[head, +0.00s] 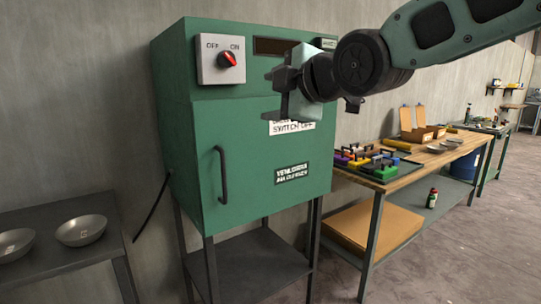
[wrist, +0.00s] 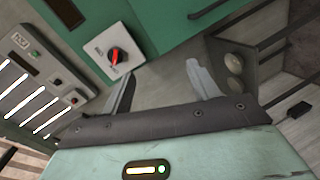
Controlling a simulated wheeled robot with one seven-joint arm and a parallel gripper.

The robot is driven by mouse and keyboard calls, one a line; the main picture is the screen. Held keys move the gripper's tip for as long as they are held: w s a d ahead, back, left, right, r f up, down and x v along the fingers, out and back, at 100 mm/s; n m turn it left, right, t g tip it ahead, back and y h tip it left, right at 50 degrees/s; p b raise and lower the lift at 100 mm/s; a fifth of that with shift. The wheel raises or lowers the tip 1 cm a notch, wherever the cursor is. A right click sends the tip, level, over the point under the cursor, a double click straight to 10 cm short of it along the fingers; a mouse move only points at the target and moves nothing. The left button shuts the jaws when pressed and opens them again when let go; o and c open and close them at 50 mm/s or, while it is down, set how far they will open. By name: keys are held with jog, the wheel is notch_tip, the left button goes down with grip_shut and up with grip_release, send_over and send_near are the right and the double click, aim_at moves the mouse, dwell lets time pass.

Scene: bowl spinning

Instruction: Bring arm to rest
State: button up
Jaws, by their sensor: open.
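My arm reaches in from the upper right of the head view. My gripper (head: 280,82) is open and empty in front of the upper part of a green cabinet (head: 255,165). In the wrist view its two grey fingers (wrist: 160,85) stand wide apart with nothing between them. A red knob (head: 228,60) on a grey OFF/ON plate sits on the cabinet's upper left, left of my gripper and apart from it. The knob also shows in the wrist view (wrist: 116,57). My gripper partly hides the cabinet's label and upper panel.
The cabinet door with a dark handle (head: 221,175) looks closed. Two metal bowls, one nearer (head: 80,230) and one at the edge (head: 12,247), sit on a dark table at left. A wooden workbench (head: 440,158) with coloured items stands at right. Floor at far right is clear.

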jog(key=s+d+f+m+g+h+p, duration=0.1)
jog(key=s+d+f+m+g+h, duration=0.15)
jog(key=s+f, duration=0.45)
jog(key=s+d+f+m+g+h, duration=0.1)
jog(key=s+f+m+g, duration=0.3)
jog(key=f, duration=0.4)
jog(key=s+d+f+m+g+h+p, duration=0.1)
jog(key=s+d+f+m+g+h, duration=0.1)
jog(key=s, duration=0.7)
jog(key=s+d+f+m+g+h+p, duration=0.1)
jog(key=s+d+f+m+g+h, duration=0.1)
jog(key=s+d+f+m+g, duration=0.2)
jog(key=s+d+f+m, duration=0.2)
jog(key=s+d+f, duration=0.2)
jog(key=s+f, duration=0.1)
jog(key=shift+s+h, duration=0.35)
jog(key=shift+s, duration=0.3)
